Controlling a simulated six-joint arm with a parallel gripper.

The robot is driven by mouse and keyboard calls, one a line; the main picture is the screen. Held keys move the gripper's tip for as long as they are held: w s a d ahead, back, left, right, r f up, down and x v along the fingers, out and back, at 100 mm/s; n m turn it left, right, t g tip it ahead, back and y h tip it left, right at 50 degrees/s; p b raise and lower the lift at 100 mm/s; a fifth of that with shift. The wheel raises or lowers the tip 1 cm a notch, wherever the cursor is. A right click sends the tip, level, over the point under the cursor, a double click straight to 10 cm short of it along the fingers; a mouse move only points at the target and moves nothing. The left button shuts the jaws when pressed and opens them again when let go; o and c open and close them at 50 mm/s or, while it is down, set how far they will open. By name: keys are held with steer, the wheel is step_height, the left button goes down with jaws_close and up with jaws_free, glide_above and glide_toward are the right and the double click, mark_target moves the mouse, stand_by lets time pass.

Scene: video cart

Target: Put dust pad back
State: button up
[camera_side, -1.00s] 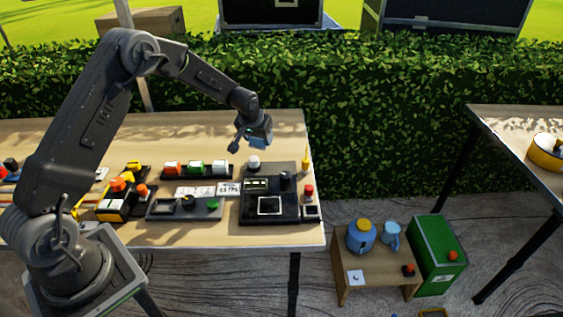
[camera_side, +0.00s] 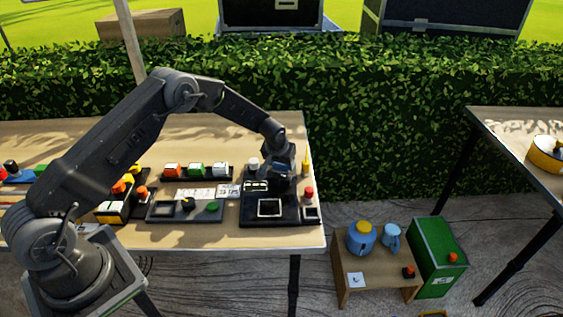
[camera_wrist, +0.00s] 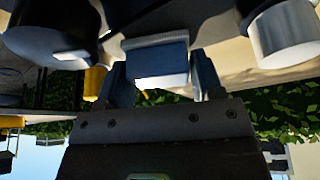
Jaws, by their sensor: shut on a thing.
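A blue block with a pale face, which looks like the dust pad (camera_wrist: 160,63), sits between the two fingers of my gripper (camera_wrist: 163,82) in the wrist view. My gripper is shut on it. In the side view my gripper (camera_side: 281,172) is low over the back right part of a black tray (camera_side: 250,215) near the table's right end. The pad is mostly hidden there by the gripper, and I cannot tell whether it touches the tray. A white-outlined square (camera_side: 269,208) lies on the tray's front part, clear of the gripper.
A white-topped knob (camera_side: 253,164) stands left of my gripper; a yellow pointed item (camera_side: 306,161) and a red-topped piece (camera_side: 309,193) stand to its right. Orange, green and white blocks (camera_side: 196,170) sit left. The table's back (camera_side: 215,135) is clear.

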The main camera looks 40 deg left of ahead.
steer(key=shift+f, duration=0.15)
steer(key=o, duration=0.9)
